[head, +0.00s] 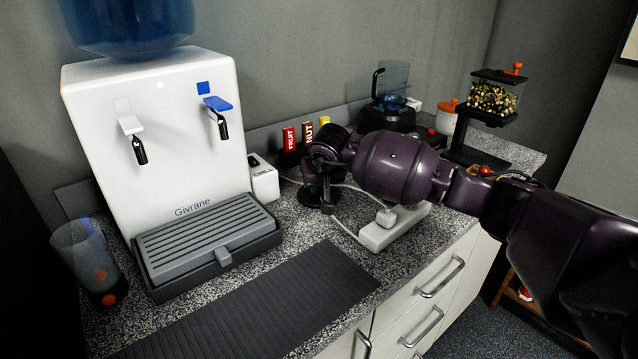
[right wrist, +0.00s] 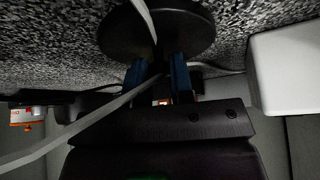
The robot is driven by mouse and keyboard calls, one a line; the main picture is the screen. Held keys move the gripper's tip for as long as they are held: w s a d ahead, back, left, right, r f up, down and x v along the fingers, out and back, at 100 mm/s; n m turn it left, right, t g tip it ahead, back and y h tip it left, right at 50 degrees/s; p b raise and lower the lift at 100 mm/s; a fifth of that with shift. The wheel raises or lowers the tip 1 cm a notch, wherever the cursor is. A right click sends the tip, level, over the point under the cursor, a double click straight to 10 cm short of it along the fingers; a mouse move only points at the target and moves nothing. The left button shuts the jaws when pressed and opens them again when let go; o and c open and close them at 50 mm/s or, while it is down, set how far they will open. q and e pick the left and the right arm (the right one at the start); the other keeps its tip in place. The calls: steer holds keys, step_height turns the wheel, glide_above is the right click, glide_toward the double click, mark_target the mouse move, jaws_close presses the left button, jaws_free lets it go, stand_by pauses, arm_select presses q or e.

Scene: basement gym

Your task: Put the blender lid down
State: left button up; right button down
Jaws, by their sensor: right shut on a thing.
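The blender lid appears as a dark round disc (head: 311,196) at the counter in the middle of the head view. It fills the top of the right wrist view (right wrist: 180,35). My right gripper (head: 326,178) points down over it and is shut on its upper part; the blue-sided fingers (right wrist: 158,78) show in the wrist view. The disc is at or just above the counter; I cannot tell whether it touches. A clear cup with orange pieces (head: 85,262) stands at the far left. My left gripper is not in view.
A white water dispenser (head: 165,150) stands left on the speckled counter (head: 300,235). A white power strip (head: 395,230) and its cord lie close to my right gripper. Small boxes (head: 290,140) stand behind. A dark ribbed mat (head: 270,305) lies in front.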

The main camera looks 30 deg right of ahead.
steer(key=c, duration=1)
jaws_free()
steer(key=shift+r, duration=0.4)
steer(key=p+v, duration=0.2)
steer(key=v, duration=0.9)
steer(key=shift+s+r, duration=0.2)
steer(key=shift+s, duration=0.05)
